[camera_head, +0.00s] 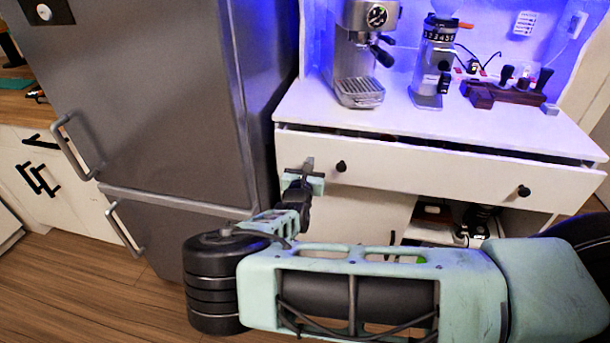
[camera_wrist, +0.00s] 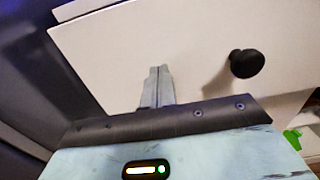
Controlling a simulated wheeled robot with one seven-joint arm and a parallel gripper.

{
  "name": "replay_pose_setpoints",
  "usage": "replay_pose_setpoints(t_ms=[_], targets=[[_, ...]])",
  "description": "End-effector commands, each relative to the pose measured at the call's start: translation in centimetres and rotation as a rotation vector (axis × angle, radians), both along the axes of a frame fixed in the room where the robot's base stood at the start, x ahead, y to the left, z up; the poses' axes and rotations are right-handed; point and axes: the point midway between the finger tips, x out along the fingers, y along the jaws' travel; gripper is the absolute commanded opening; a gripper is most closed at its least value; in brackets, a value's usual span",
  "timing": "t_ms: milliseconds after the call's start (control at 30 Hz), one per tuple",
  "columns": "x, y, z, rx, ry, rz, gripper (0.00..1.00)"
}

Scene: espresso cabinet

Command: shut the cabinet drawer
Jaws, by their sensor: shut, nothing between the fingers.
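The white cabinet drawer (camera_head: 440,170) is partly open, with a dark gap along its top edge below the countertop. It has two black round knobs, a left one (camera_head: 341,166) and a right one (camera_head: 524,191). My gripper (camera_head: 308,165) is at the left end of the drawer front, left of the left knob. In the wrist view my gripper (camera_wrist: 158,76) is shut and empty, its fingertips pointing at the drawer front (camera_wrist: 140,45), with the left knob (camera_wrist: 246,63) to the right. I cannot tell whether the fingertips touch the front.
A grey fridge (camera_head: 160,100) stands close on the left. An espresso machine (camera_head: 360,50), a grinder (camera_head: 433,60) and a dark wooden stand (camera_head: 505,93) are on the white countertop (camera_head: 410,122). An open shelf with items (camera_head: 440,225) lies below the drawer.

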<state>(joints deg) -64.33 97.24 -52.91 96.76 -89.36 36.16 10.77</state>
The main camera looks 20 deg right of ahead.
Motion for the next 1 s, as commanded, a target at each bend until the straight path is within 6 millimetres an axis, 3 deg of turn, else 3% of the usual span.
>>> replay_pose_setpoints(t_ms=[200,400,1000], targets=[[3.1,-1.9,0.0,0.000,0.000,-0.001,0.00],[4.9,-3.0,0.0,0.000,0.001,-0.001,0.00],[6.3,-3.9,0.2,-0.002,-0.003,-0.001,0.00]])
